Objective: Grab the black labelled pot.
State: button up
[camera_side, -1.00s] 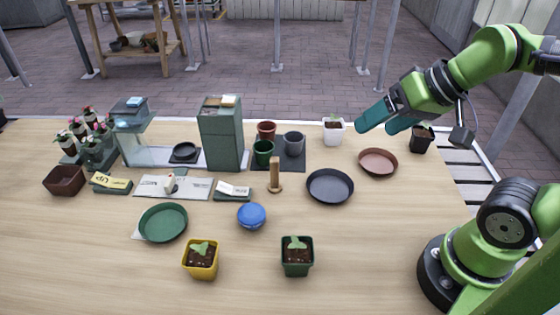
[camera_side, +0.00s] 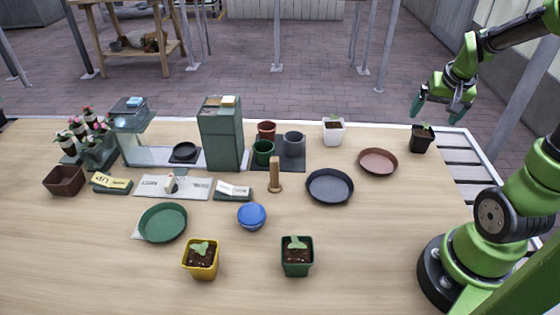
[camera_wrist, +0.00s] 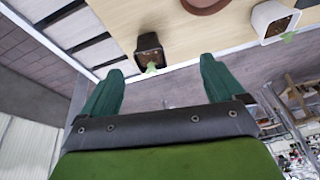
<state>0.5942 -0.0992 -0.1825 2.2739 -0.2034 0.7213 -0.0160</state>
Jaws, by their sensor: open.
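The black pot (camera_side: 421,141) holds soil and a small green seedling. It stands upright near the back right edge of the table, and no label on it is readable. In the wrist view the black pot (camera_wrist: 149,47) shows beyond and between my fingertips, apart from them. My gripper (camera_side: 436,108) is open and empty, above and slightly right of the pot in the side view. Its two green fingers (camera_wrist: 159,75) are spread wide in the wrist view.
A white pot (camera_side: 333,133) stands left of the black pot, with a terracotta saucer (camera_side: 378,162) in front. A dark saucer (camera_side: 330,187) lies further left. A slatted surface (camera_side: 468,160) is to the right. The air around the black pot is clear.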

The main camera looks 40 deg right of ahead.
aim_at(424, 134)
jog(key=shift+h, duration=0.3)
jog(key=w+d+f, duration=0.1)
jog(key=d+f, duration=0.1)
jog(key=f, duration=0.1)
jog(key=d+f, duration=0.2)
jog(key=f, duration=0.2)
jog(key=w+d+f, duration=0.1)
jog(key=d+f, duration=0.1)
jog(key=f, duration=0.1)
jog(key=shift+w+d+f, duration=0.25)
jog(key=shift+w+d, duration=0.05)
jog(key=shift+w, duration=0.05)
jog(key=shift+d+x, duration=0.15)
jog(key=shift+x, duration=1.15)
jog(key=shift+d+x, duration=0.2)
jog(key=shift+x, duration=1.1)
jog(key=shift+r, duration=0.1)
jog(key=shift+c, duration=0.3)
jog(key=c, duration=1)
jog(key=shift+r, duration=0.1)
